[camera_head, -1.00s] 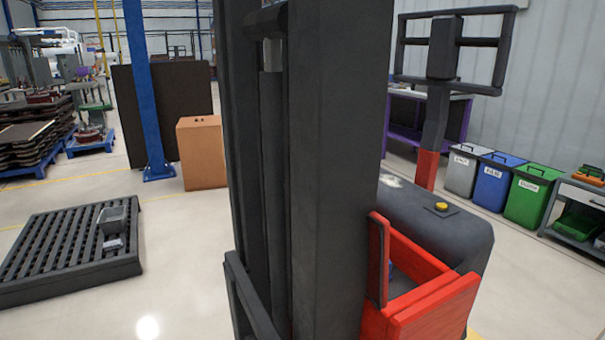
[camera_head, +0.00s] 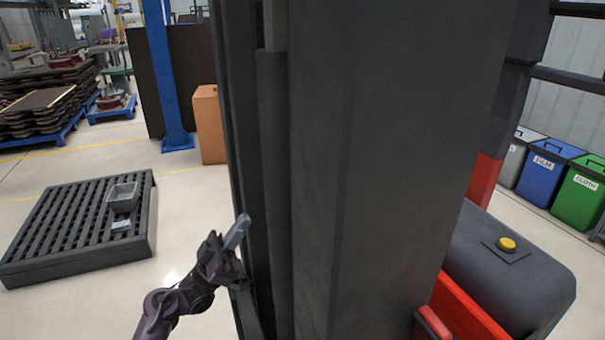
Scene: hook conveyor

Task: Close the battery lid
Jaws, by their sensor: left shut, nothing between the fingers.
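A tall dark grey machine mast (camera_head: 390,150) fills the middle of the head view, close to me. To its right is a dark grey body (camera_head: 515,275) with a yellow button (camera_head: 507,244). Below that is a red part (camera_head: 465,310), open or a lid edge; I cannot tell which, and the mast hides most of it. My left gripper (camera_head: 238,232) is at the mast's left side, shut and empty, pointing up and right. I cannot tell whether it touches the mast. My right gripper is not in view.
A dark slatted pallet (camera_head: 50,225) with a grey bin (camera_head: 122,196) lies on the floor at left. A blue post (camera_head: 165,80) and an orange box (camera_head: 210,125) stand behind. Labelled blue (camera_head: 548,172) and green (camera_head: 582,195) bins line the right wall. Floor at front left is clear.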

